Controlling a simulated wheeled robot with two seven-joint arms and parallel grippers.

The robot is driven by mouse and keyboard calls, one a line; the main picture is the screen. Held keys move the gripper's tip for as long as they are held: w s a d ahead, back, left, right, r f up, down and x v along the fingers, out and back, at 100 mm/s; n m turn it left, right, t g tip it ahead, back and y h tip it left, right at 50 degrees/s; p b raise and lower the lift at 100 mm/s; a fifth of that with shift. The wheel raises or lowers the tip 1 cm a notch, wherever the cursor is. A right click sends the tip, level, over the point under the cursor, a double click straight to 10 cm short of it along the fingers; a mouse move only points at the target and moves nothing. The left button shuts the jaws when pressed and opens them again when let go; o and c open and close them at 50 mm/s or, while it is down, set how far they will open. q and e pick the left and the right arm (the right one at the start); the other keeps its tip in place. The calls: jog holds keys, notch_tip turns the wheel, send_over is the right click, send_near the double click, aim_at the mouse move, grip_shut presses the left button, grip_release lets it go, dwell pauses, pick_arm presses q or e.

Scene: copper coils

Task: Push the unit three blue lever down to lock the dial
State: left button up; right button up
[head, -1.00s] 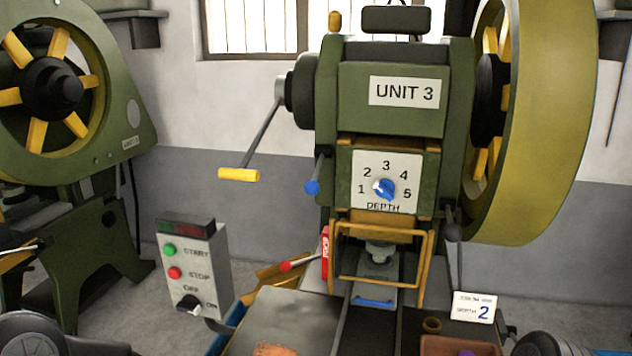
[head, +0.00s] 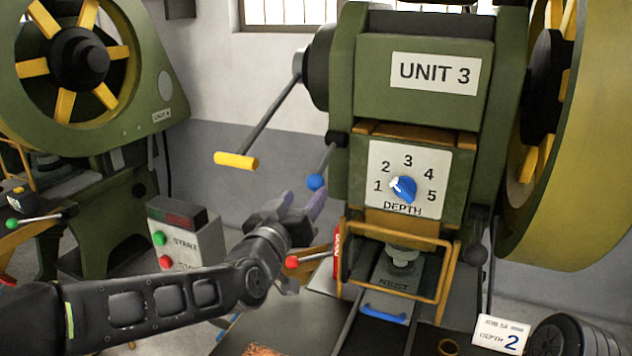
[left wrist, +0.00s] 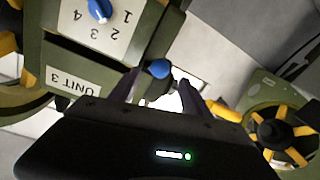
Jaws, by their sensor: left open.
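The unit three blue lever is a grey rod with a blue ball knob (head: 316,182) on the left side of the green press marked UNIT 3. It hangs down and to the left from its pivot. The knob also shows in the left wrist view (left wrist: 160,68), between and beyond the fingertips. My left gripper (head: 302,203) is open and empty, just below the knob; contact cannot be told. The dial (head: 403,189) is a blue knob on a white DEPTH plate (head: 430,165), its white mark toward the upper left near 1 and 2. My right gripper is out of view.
A yellow-handled crank (head: 236,161) sticks out left of the lever. A red-knobbed lever (head: 292,262) lies below my left gripper. A START/STOP box (head: 180,240) stands behind my left arm. A card (head: 500,336) reads DEPTH 2. A yellow guard frame (head: 440,275) fronts the press.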

aim_at(312, 186)
pick_arm(q)
jog(key=shift+w+d+r, duration=0.1)
jog(key=shift+w, duration=0.45)
jog(key=p+x, duration=0.2)
jog(key=x, duration=0.4)
jog(key=shift+w, duration=0.3)
jog(key=shift+c, duration=0.5)
grip_shut()
